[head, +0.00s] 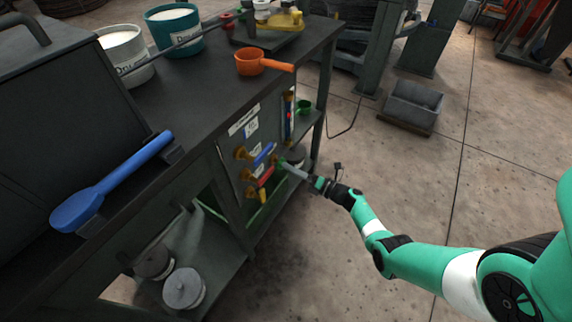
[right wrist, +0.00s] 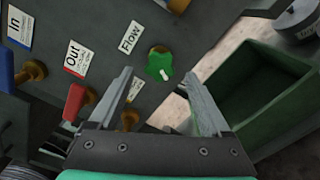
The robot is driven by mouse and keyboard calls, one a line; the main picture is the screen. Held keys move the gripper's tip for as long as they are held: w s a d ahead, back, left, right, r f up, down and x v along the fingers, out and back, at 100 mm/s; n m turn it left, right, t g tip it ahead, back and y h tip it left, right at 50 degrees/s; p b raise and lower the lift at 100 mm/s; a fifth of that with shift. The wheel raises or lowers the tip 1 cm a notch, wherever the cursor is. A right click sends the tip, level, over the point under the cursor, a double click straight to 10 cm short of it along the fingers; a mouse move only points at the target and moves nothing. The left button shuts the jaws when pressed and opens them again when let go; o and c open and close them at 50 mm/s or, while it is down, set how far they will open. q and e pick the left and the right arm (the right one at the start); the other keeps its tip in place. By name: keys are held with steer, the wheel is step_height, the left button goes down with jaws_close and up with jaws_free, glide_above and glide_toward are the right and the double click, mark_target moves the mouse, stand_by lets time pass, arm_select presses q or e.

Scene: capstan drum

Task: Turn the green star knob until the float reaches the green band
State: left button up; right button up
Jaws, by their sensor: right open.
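The green star knob (right wrist: 160,66) sits on a dark panel below the "Flow" label (right wrist: 131,37) in the right wrist view. It has a pale mark on one lobe. My right gripper (right wrist: 159,82) is open, its two fingers apart on either side of the knob's line, with the knob just beyond the tips; I see no contact. In the head view my right gripper (head: 288,166) reaches the panel's right side and largely hides the knob. An upright gauge tube (head: 289,115) stands above it, with a small red part inside; the green band cannot be made out. My left gripper is out of view.
Red lever (right wrist: 76,101) and blue lever (head: 264,154) valves are left of the knob. A green open bin (right wrist: 259,94) lies right of the gripper in the wrist view. On the bench top are an orange scoop (head: 252,63) and a blue scoop (head: 77,211). Floor at right is mostly clear.

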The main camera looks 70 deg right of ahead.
steer(key=s+a+p, duration=0.1)
steer(key=s+p, duration=0.1)
steer(key=s, duration=0.6)
steer(key=shift+s+a, duration=0.15)
steer(key=shift+s, duration=0.25)
